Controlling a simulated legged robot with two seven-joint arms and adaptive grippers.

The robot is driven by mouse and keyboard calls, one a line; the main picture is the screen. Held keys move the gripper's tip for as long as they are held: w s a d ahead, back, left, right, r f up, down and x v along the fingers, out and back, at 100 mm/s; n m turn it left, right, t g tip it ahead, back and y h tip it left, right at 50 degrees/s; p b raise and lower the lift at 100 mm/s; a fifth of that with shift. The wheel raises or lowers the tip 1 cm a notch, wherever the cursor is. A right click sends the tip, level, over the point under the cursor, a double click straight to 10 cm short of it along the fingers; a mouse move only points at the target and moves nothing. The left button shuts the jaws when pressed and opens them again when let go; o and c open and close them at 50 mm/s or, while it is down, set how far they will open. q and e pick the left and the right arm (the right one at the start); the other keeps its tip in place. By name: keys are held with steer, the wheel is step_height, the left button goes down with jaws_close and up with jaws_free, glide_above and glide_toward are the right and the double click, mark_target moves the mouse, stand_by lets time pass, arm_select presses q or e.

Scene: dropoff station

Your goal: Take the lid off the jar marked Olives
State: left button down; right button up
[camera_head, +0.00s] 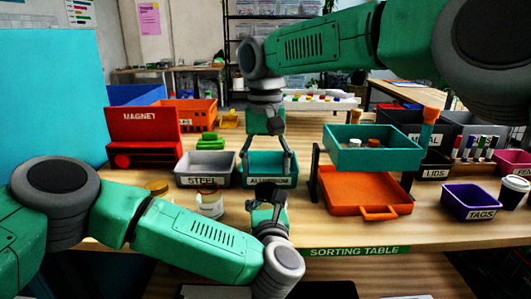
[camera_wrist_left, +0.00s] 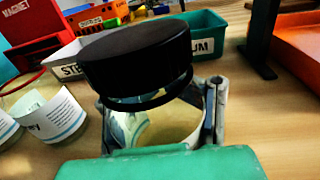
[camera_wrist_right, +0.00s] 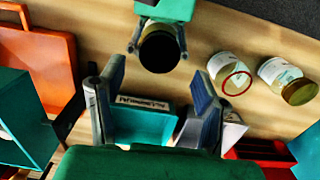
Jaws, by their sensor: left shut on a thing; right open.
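A jar with a wide black lid (camera_wrist_left: 137,55) is held by my left gripper (camera_wrist_left: 155,110); its label faces away and cannot be read. The same black lid shows in the head view (camera_head: 266,190) and, from above, in the right wrist view (camera_wrist_right: 160,50). My left gripper is shut around the jar's body below the lid. My right gripper (camera_head: 267,168) is open and empty, pointing down over the teal bin behind the held jar. Two other jars stand to the left: one with a red rim (camera_head: 210,204) and one with a gold lid (camera_wrist_right: 300,92). I cannot read Olives on any label.
The grey STEEL bin (camera_head: 206,169) and teal ALUMINUM bin (camera_head: 258,178) stand behind the jars. An orange tray (camera_head: 366,200) under a teal bin (camera_head: 345,155) is to the right. A purple TAGS bin (camera_head: 470,203) and LIDS bin (camera_head: 433,168) are farther right.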

mark_target(266, 187)
steer(key=shift+s+f, duration=0.1)
steer(key=shift+f, duration=2.2)
steer(key=c, duration=1.2)
steer(key=n, duration=0.8)
steer(key=shift+r+n, duration=0.1)
steer(key=shift+n, duration=0.2)
steer(key=shift+s+r, duration=0.15)
steer(key=shift+s, duration=0.05)
steer(key=shift+a+r, duration=0.1)
